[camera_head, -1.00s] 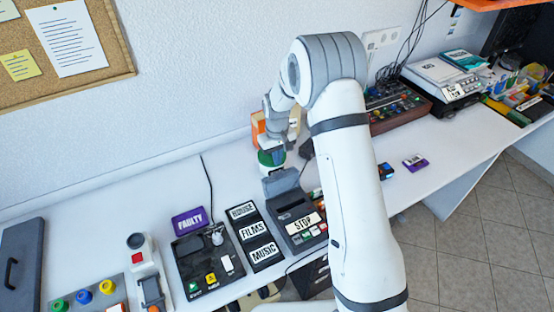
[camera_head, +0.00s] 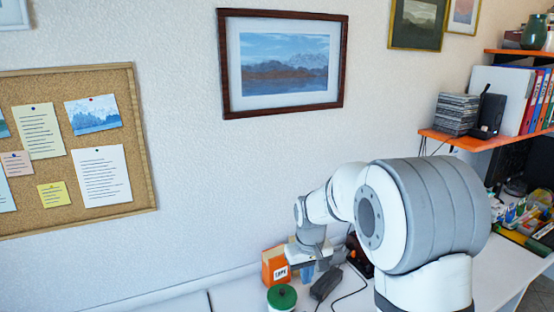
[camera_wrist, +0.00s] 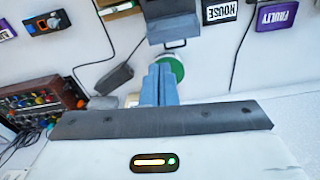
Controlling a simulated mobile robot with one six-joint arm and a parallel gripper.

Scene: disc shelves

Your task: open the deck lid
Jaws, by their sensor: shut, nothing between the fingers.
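The deck (camera_wrist: 165,8) shows at the top edge of the wrist view, partly cut off. Its dark grey lid (camera_wrist: 174,29) has a thin wire handle on the edge nearer my gripper and looks raised from the deck body, though its exact angle is hard to tell. My gripper (camera_wrist: 160,70) is shut and empty, just short of the lid, with its fingers in front of a green-topped container. In the head view my gripper (camera_head: 308,273) is beside the orange box; the deck is out of that view.
The green-topped container (camera_head: 282,297) and orange box (camera_head: 275,265) stand close to my gripper. A dark adapter (camera_wrist: 114,79) with a cable lies beside it. White bench lies between.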

